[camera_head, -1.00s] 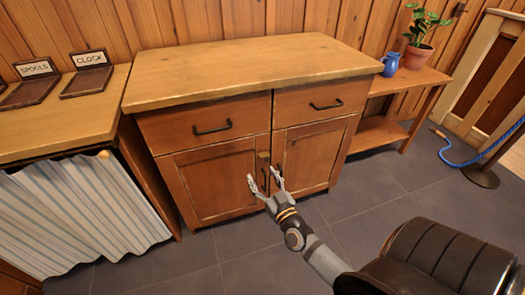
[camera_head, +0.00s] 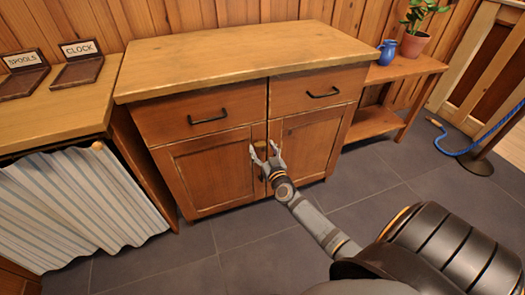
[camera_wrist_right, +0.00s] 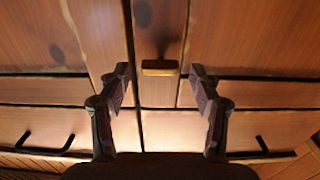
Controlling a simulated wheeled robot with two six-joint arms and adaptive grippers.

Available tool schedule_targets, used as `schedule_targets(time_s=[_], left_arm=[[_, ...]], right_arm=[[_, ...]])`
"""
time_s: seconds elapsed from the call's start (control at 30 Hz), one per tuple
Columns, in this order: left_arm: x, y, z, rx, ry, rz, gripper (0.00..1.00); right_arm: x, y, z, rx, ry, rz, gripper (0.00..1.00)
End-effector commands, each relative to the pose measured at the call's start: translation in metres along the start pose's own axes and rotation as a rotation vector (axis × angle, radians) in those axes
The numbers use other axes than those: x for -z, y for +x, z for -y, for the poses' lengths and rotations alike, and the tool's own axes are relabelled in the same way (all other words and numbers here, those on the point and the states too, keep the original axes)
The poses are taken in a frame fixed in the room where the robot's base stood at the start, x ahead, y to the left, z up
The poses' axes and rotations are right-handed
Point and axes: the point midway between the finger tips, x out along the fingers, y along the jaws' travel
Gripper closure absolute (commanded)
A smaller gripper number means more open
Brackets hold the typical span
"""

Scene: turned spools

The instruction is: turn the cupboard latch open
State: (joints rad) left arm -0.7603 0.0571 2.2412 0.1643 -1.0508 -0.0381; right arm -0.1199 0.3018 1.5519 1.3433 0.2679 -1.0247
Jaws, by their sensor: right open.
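The wooden cupboard (camera_head: 210,165) has two doors that are shut. The latch (camera_wrist_right: 160,67) is a small brass bar where the doors meet, lying crosswise in the right wrist view. In the head view it is mostly hidden behind my right gripper (camera_head: 263,149). In the right wrist view my right gripper (camera_wrist_right: 160,75) is open, one finger on each side of the latch, with a gap to each. I cannot tell how far the fingertips are from the door faces. My left gripper is not in view.
Two drawers with dark handles (camera_head: 208,117) sit above the doors. A curtained counter (camera_head: 60,130) stands at the left. A low shelf (camera_head: 405,75) with a blue jug (camera_head: 387,52) and a potted plant (camera_head: 414,44) stands at the right. The tiled floor in front is clear.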

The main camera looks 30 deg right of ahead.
Motion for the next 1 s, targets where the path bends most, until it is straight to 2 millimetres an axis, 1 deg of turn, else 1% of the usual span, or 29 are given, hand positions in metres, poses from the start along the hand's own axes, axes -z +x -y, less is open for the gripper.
schedule_targets(time_s=[0.07,0.27,0.3,0.7,1.0], left_arm=[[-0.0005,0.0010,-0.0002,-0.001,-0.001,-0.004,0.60],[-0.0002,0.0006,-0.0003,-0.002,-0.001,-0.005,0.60],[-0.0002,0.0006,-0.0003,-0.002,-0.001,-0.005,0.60],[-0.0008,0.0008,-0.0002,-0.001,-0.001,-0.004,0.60],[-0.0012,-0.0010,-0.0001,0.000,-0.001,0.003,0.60]], right_arm=[[-0.0003,0.0031,-0.0002,0.000,0.000,0.000,0.36],[0.0002,0.0034,-0.0001,0.000,0.000,0.001,0.36],[0.0002,0.0034,0.0000,0.000,-0.001,0.001,0.37],[0.0002,0.0032,0.0001,0.000,0.000,0.000,0.90],[0.0008,0.0031,0.0000,0.000,0.042,0.001,0.90]])
